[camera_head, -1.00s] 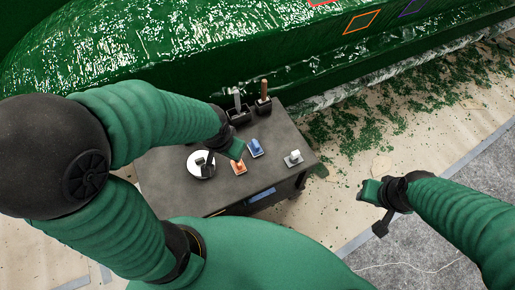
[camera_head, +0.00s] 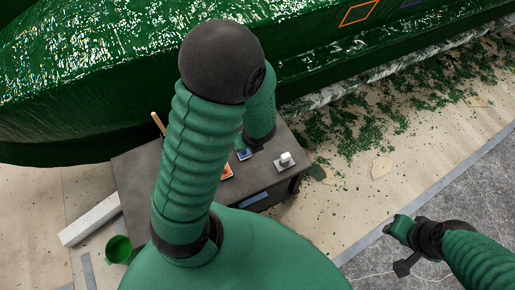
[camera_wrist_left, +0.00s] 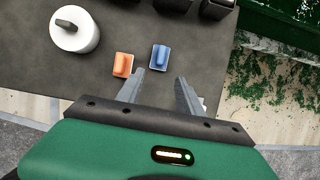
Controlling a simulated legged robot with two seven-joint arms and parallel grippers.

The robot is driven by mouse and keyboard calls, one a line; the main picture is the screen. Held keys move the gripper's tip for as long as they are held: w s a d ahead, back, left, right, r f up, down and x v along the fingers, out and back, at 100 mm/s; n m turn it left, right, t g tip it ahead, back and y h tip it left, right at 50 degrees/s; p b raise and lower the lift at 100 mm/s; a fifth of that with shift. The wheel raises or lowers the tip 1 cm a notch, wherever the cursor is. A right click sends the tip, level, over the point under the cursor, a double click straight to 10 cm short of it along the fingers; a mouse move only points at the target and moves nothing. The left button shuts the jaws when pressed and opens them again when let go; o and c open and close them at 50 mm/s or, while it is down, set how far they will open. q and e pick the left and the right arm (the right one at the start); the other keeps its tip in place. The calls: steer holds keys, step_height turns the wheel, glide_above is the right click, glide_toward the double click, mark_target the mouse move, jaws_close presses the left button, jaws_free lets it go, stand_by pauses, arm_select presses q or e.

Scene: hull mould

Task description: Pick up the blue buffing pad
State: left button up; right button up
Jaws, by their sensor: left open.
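The blue buffing pad (camera_head: 244,154) lies on the dark cart top, partly covered by my left arm in the head view. In the left wrist view the blue pad (camera_wrist_left: 160,57) sits just beyond the fingertips, with its raised grip upward. My left gripper (camera_wrist_left: 160,84) is open and empty, its fingers spread below the pad in that view. In the head view its fingers are hidden behind the arm. My right gripper (camera_head: 393,229) is over the floor at the right, away from the cart; its jaws are too small to judge.
An orange pad (camera_wrist_left: 123,65) lies left of the blue one. A white pad (camera_head: 286,161) lies near the cart's right edge. A white round container (camera_wrist_left: 74,30) and dark bins (camera_wrist_left: 216,8) stand on the cart top (camera_head: 144,176). The green hull (camera_head: 110,80) rises behind.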

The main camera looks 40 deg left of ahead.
arm_select(q)
steer(key=b, duration=0.7)
glide_above(246, 153)
steer(key=s, duration=0.1)
steer(key=f, duration=1)
steer(key=shift+a, duration=0.25)
steer(key=shift+w+a+f, duration=0.15)
steer(key=shift+w+f, duration=0.05)
steer(key=shift+f, duration=0.3)
steer(key=x, duration=0.1)
steer(key=b+x, duration=0.2)
steer(key=x, duration=0.1)
steer(key=shift+w, duration=0.3)
steer(key=shift+w+a+f, duration=0.15)
steer(key=shift+f, duration=0.1)
steer(key=shift+r, duration=0.1)
steer(key=shift+c, duration=0.8)
jaws_close()
steer(key=shift+r, duration=0.15)
